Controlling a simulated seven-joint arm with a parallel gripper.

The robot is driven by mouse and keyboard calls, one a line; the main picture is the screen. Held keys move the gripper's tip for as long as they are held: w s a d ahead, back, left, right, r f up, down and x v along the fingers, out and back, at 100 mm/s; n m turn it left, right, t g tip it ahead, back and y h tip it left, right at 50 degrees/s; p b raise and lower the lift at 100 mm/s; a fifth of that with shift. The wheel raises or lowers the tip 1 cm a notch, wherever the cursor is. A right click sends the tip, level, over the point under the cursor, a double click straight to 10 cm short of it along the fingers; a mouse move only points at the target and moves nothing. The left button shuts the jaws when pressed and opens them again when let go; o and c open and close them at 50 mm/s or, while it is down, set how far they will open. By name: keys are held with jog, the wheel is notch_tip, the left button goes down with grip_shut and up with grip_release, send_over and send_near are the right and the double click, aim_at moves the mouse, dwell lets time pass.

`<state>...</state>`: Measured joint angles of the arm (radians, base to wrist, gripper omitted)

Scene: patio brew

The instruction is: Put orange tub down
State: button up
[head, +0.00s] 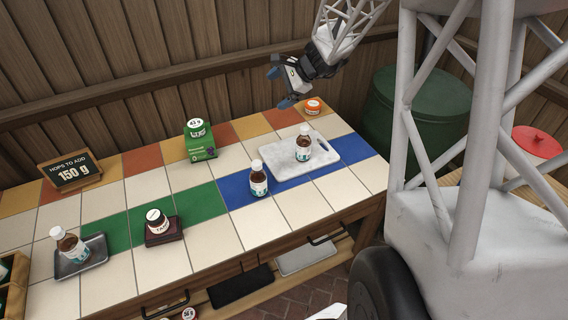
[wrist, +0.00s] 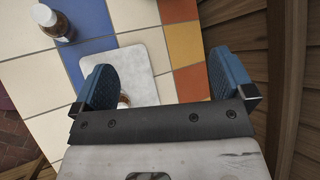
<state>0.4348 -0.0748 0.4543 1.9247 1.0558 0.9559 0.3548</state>
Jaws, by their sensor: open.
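The orange tub (head: 313,106) with a white lid stands upright at the back right of the tiled counter, behind the white cutting board (head: 278,162). My gripper (head: 279,88) is open and empty, above the counter's back edge and to the left of the tub in the head view. It is apart from the tub. In the wrist view my open gripper (wrist: 166,80) shows both blue fingers wide apart with nothing between them. I cannot make out the tub in the wrist view.
A brown bottle (head: 303,143) stands on the cutting board, and another bottle (head: 258,180) stands at its left. A green box (head: 200,140) is at the back. A dark jar (head: 157,221) sits on a small scale, and a bottle (head: 69,245) on a tray (head: 95,256). Wooden walls rise behind.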

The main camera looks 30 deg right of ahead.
jog(key=s+a+r+n+g+h, duration=0.15)
jog(key=s+a+r+n, duration=0.25)
jog(key=s+a, duration=0.4)
jog(key=s+a+r+n+g+h, duration=0.1)
jog(key=s+a+r+n+g, duration=0.25)
jog(key=s, duration=0.55)
jog(key=s+a+n+t+h, duration=0.1)
jog(key=s+n, duration=0.3)
jog(key=s, duration=0.5)
jog(key=s+a+r+n+h, duration=0.1)
jog(key=s+a+n+h, duration=0.3)
jog(key=s, duration=0.6)
jog(key=shift+s+n+t, duration=0.3)
jog(key=shift+n+t, duration=0.1)
jog(key=shift+n, duration=0.25)
